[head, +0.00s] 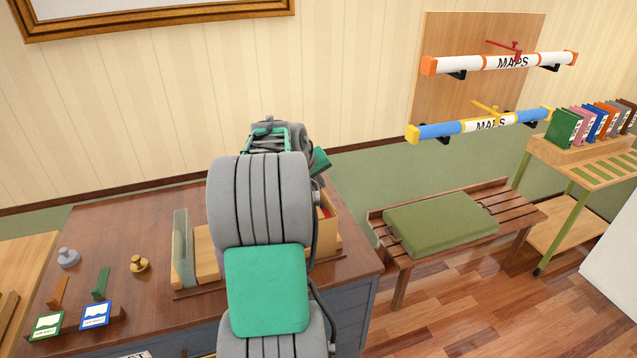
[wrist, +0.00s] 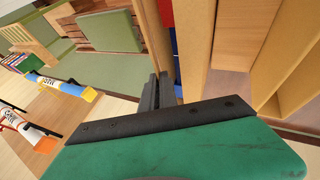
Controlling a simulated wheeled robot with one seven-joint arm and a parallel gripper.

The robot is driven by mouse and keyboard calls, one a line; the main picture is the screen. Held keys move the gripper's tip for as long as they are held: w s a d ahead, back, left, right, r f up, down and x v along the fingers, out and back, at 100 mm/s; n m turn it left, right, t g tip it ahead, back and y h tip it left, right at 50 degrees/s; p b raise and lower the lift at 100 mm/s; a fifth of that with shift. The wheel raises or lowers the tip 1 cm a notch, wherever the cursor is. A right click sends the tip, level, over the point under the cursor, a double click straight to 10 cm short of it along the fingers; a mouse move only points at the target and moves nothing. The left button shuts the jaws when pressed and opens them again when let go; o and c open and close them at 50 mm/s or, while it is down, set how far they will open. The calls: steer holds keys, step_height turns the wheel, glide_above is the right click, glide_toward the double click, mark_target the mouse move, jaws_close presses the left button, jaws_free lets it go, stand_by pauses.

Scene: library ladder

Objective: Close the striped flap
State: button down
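No surface with clear stripes shows in either view, so I cannot make out the striped flap. A wooden box-like unit (head: 327,228) stands on the desk, largely hidden behind my arm in the head view. In the wrist view, upright wooden boards (wrist: 198,45) rise close beyond my gripper (wrist: 158,90), with narrow red and blue things (wrist: 168,42) beside them. The gripper's dark fingers are together and nothing shows between them. I cannot tell whether they touch the boards. In the head view my arm hides the fingertips.
The brown desk (head: 110,225) holds a clear upright panel (head: 182,250), a grey knob (head: 68,257), a brass knob (head: 139,264) and small cards. A slatted bench (head: 510,205) with a green cushion (head: 440,222) stands to the right. Map tubes (head: 495,64) hang on the wall.

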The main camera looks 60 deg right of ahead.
steer(key=shift+w+a+f+n+g+h+b, duration=0.5)
steer(key=shift+f+g+h+b, duration=0.2)
steer(key=shift+h+b, duration=0.3)
steer(key=shift+w+a+f+g+h+b, duration=0.1)
steer(key=shift+w+f+g+h+b, duration=0.05)
steer(key=shift+g+h+b, duration=0.45)
steer(key=shift+g+h, duration=0.3)
steer(key=shift+h, duration=0.1)
steer(key=c, duration=1.7)
jaws_free()
steer(key=shift+o, duration=0.3)
